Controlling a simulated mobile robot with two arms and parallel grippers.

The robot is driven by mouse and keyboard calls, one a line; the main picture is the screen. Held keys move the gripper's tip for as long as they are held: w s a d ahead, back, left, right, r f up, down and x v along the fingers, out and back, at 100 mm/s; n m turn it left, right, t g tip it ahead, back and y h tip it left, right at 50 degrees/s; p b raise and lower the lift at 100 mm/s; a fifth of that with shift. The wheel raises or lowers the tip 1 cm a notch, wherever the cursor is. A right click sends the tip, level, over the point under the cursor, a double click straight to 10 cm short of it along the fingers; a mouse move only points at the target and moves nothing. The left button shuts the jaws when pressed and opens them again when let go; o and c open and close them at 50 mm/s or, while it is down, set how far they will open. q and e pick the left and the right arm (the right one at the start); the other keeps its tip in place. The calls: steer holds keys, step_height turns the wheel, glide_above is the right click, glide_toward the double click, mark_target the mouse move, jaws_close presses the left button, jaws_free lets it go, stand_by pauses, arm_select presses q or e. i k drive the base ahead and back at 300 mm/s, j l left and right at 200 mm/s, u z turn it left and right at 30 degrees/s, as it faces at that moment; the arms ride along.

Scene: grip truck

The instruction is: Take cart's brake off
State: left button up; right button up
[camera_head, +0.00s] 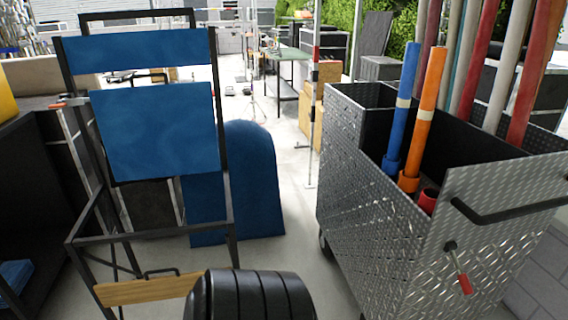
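The cart (352,180) is a tall diamond-plate metal bin on wheels at the right, holding several coloured poles and tubes. A small lever with a red grip (463,284) is mounted on its near end panel, its grip slanting down to the right from a dark pivot; it looks like the brake. A black bar handle (510,211) sits above it on the same panel. One dark wheel (325,245) shows low at the cart's left side. Neither of my grippers is in view, and nothing is seen touching the lever or handle.
A black-framed chair (155,130) with blue panels stands at the left, a rounded blue panel (255,190) behind it. A black ribbed shape fills the bottom centre. Pale floor (290,150) is open between chair and cart. A grey block wall (535,275) edges the lower right.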

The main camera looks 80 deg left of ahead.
mark_target(450, 247)
steer(key=i+l+u, duration=0.2)
steer(key=u, duration=0.2)
steer(key=i+l+u, duration=0.15)
steer(key=l+u, duration=0.2)
steer(key=i+l+u, duration=0.15)
steer(key=l+u, duration=0.25)
steer(key=j+u, duration=0.1)
steer(key=u, duration=2.25)
